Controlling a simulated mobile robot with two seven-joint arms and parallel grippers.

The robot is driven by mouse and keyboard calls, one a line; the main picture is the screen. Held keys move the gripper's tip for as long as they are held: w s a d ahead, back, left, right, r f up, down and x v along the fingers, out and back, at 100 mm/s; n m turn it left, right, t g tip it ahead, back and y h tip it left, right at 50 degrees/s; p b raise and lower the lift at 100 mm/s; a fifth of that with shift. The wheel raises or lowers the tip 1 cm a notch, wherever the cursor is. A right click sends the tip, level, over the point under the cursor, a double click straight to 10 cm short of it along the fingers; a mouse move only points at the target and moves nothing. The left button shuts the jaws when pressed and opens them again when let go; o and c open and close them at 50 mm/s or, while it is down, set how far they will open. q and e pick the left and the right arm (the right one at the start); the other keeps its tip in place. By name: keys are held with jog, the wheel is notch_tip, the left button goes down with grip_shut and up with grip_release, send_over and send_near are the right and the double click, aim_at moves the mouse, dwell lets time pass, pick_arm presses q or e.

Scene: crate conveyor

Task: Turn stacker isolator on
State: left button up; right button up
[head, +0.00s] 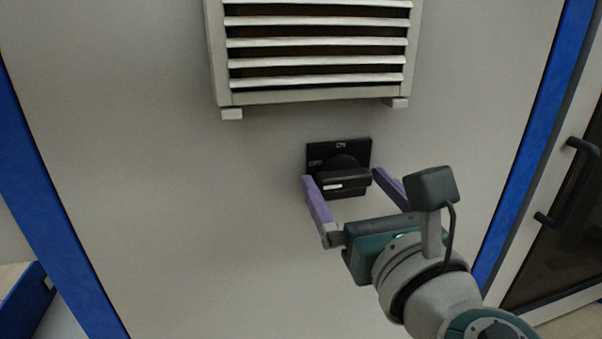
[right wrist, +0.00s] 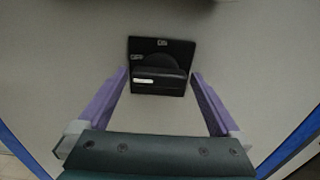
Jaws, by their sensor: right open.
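The stacker isolator (head: 340,150) is a black square plate on the pale grey panel, with a dark handle (head: 352,179) lying level across it. It also shows in the right wrist view (right wrist: 178,46), where the handle (right wrist: 165,75) has a white mark at its left end. One small label is at the plate's top and another at its left; the left one appears to read OFF. My right gripper (head: 343,176) is open, its purple fingers either side of the handle, with gaps in the right wrist view (right wrist: 160,75). My left gripper is not in view.
A louvred vent (head: 318,97) juts out above the isolator. Blue frame posts (head: 535,130) edge the panel on both sides. A door with a black handle (head: 572,180) is at the right. The panel around the isolator is bare.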

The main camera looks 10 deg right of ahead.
jog(key=c, duration=1.2)
jog(key=shift+o, duration=0.2)
